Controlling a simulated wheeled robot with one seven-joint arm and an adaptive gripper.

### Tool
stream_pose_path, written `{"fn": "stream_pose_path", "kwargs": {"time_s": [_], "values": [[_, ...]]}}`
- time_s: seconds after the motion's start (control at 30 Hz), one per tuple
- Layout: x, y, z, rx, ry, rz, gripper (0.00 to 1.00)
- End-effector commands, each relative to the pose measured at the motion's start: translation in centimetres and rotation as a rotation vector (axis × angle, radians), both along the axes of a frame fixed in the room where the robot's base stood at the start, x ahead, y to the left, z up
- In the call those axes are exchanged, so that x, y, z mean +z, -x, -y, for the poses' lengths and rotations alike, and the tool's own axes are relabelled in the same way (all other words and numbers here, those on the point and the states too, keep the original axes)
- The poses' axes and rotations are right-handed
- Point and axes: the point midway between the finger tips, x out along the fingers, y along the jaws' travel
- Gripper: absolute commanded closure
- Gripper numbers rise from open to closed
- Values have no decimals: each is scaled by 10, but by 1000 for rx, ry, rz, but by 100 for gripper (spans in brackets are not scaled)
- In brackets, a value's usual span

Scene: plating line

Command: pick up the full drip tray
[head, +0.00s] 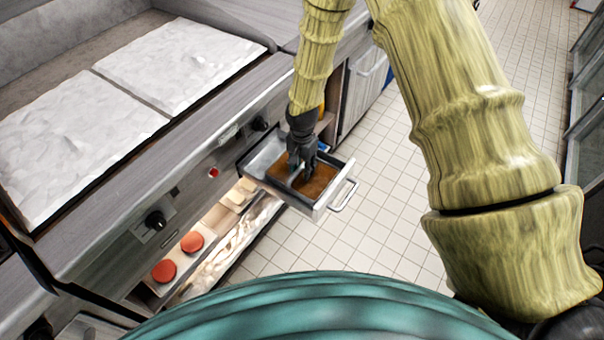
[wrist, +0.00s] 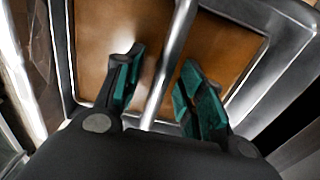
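The drip tray (wrist: 68,55) holds a broad brown fill in the wrist view. In the head view the brown fill (head: 320,183) shows inside a pulled-out metal drawer (head: 256,163) below the griddle. A metal bar (wrist: 181,35) crosses over the tray. My gripper (wrist: 163,82) points down over the tray, with its two green-padded fingers open, one on each side of the bar. I see a gap between the bar and each finger near the tips. In the head view my gripper (head: 299,172) hides part of the tray and the bar.
The drawer's front handle (head: 345,194) sticks out over the tiled floor (head: 380,215). The griddle front with knobs (head: 155,219) stands to the left. A shelf below holds red patties (head: 191,242). The floor to the right is clear.

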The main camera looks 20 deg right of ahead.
Motion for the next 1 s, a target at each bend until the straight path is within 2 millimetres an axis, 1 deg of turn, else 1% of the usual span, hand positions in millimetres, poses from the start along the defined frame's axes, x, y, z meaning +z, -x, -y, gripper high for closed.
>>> {"fn": "stream_pose_path", "kwargs": {"time_s": [0.1,0.27,0.3,0.33,0.73,0.87,1.0], "values": [[0,0,0,0,0,0,61],[0,0,0,0,0,0,90],[0,0,0,0,0,0,97],[0,0,0,0,0,0,100],[4,0,0,0,0,1,100],[14,-1,0,0,0,2,100],[33,-1,0,0,0,4,100]]}}
